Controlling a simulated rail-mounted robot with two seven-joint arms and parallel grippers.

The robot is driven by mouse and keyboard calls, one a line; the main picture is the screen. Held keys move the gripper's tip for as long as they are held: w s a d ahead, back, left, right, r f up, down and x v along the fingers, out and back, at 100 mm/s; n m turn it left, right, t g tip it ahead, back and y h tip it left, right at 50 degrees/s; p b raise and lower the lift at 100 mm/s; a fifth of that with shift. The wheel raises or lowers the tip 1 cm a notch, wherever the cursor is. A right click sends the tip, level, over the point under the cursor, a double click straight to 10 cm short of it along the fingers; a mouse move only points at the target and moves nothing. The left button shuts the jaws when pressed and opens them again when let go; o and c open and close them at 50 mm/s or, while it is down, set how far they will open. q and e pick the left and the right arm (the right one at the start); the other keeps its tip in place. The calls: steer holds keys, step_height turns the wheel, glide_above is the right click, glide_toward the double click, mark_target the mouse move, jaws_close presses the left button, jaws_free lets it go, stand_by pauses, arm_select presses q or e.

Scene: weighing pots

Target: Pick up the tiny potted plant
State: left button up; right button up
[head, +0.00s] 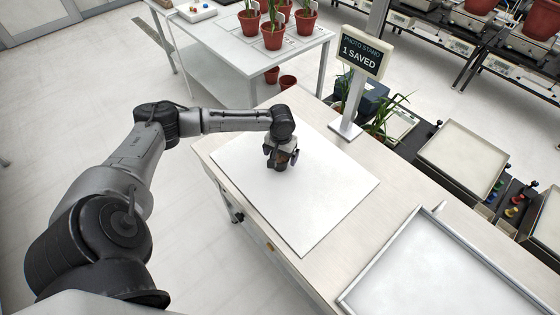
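My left gripper (282,163) points down over the white board on the table, at the board's upper left part. A small reddish-brown patch (283,156) shows between its dark fingers. It has the colour of a clay pot, but it is mostly hidden by the gripper, and I see no leaves there. I cannot tell whether the fingers are closed on it or only around it. My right gripper is not in view.
The white board (315,200) is otherwise bare. A sign reading "PHOTO STAND 1 SAVED" (361,52) stands behind it. An empty metal-rimmed tray (430,275) lies at lower right. Potted plants (273,35) stand on a back table, and leafy plants (385,117) beside the sign.

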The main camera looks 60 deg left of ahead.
arm_select(q)
steer(key=c, duration=1)
